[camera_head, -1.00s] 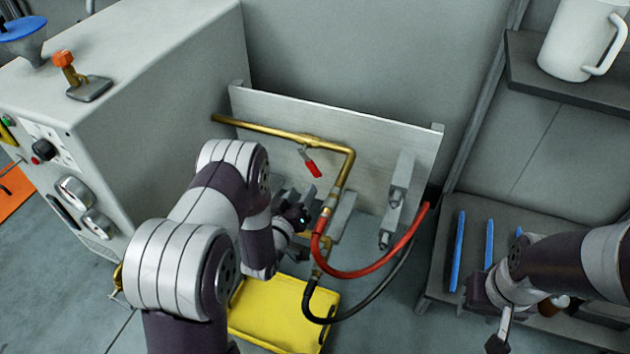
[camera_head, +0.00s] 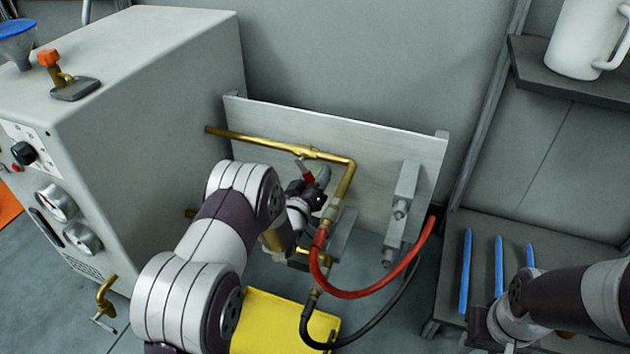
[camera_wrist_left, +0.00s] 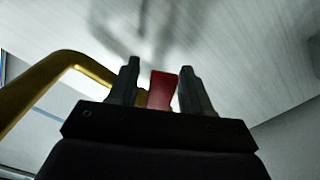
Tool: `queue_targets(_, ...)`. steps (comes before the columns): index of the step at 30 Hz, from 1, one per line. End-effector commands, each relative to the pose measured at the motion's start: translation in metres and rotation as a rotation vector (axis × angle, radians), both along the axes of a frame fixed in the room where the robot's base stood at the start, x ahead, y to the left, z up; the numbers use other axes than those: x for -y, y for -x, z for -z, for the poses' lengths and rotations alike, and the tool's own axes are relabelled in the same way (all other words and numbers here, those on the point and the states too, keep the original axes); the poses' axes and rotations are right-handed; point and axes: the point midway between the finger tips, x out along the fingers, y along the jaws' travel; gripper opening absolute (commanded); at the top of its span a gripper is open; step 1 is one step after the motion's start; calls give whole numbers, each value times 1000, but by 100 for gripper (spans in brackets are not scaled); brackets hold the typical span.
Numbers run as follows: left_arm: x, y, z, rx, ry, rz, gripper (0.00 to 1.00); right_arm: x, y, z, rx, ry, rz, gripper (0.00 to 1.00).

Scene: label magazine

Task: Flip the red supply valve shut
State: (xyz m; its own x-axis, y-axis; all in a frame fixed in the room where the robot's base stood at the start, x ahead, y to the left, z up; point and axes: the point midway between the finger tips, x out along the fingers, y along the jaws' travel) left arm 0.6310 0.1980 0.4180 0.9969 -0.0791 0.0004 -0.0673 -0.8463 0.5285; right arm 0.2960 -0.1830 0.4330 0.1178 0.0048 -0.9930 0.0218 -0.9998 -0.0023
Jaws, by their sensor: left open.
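The red supply valve handle (camera_head: 308,177) sits on the brass pipe (camera_head: 262,143) in front of the pale metal panel. In the head view my left gripper (camera_head: 318,181) is at the handle and partly hides it. In the left wrist view the red handle (camera_wrist_left: 162,90) shows between the two spaced fingers of my left gripper (camera_wrist_left: 159,66), with a gap on each side. The gripper is open. My right gripper (camera_head: 490,328) is at the lower right, partly cut off, and its fingers cannot be made out.
A grey machine (camera_head: 150,130) with gauges stands left of the panel (camera_head: 390,155). A red hose (camera_head: 365,292) and a black hose (camera_head: 352,338) loop below the pipe. A yellow case (camera_head: 265,325) lies on the floor. A shelf with blue strips (camera_head: 465,270) is at the right.

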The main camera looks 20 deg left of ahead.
Motion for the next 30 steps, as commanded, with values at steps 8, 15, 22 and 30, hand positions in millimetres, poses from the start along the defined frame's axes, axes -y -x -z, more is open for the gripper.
queue_targets(8,0,0,0,0,0,0,0,0,0,0,0,0,0,43)
queue_targets(15,-1,1,0,1,-17,-1,0,0,0,-1,0,0,0,43)
queue_targets(22,-7,0,3,8,-119,-1,0,0,0,-6,0,0,0,43)
queue_targets(30,-18,0,7,22,-313,-1,0,0,0,-14,0,0,0,43)
